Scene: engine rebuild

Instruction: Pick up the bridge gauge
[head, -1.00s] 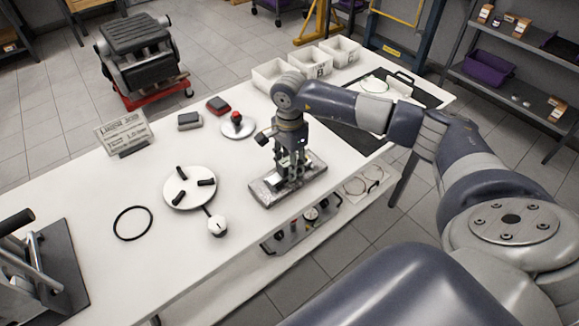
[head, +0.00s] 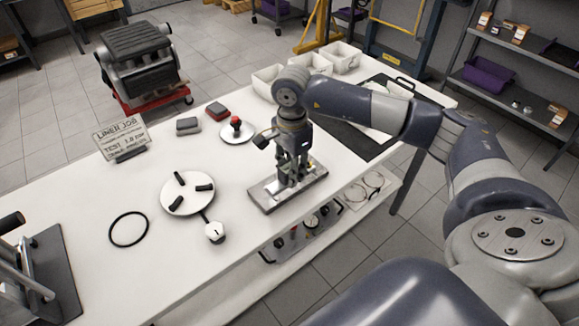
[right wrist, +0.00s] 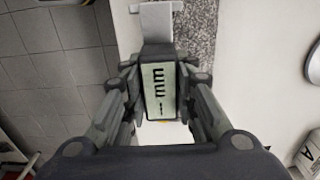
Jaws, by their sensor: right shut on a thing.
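My right gripper (head: 291,178) points down over a grey metal plate (head: 262,196) on the white bench. In the right wrist view its fingers (right wrist: 160,108) are shut on both sides of an upright block with a pale face marked "mm", which I take to be the bridge gauge (right wrist: 159,92). A light grey flat part (right wrist: 158,22) shows beyond the block. In the head view the fingers mostly hide the gauge. I cannot tell whether it still touches the plate. My left gripper is not in view.
On the bench (head: 110,285) are a white disc with black pads (head: 188,207), a dial (head: 215,232), a black ring (head: 128,229), a red-knobbed disc (head: 236,132) and a sign (head: 121,137). White bins (head: 343,57) stand behind. A lower shelf with gauges (head: 312,222) is at the front.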

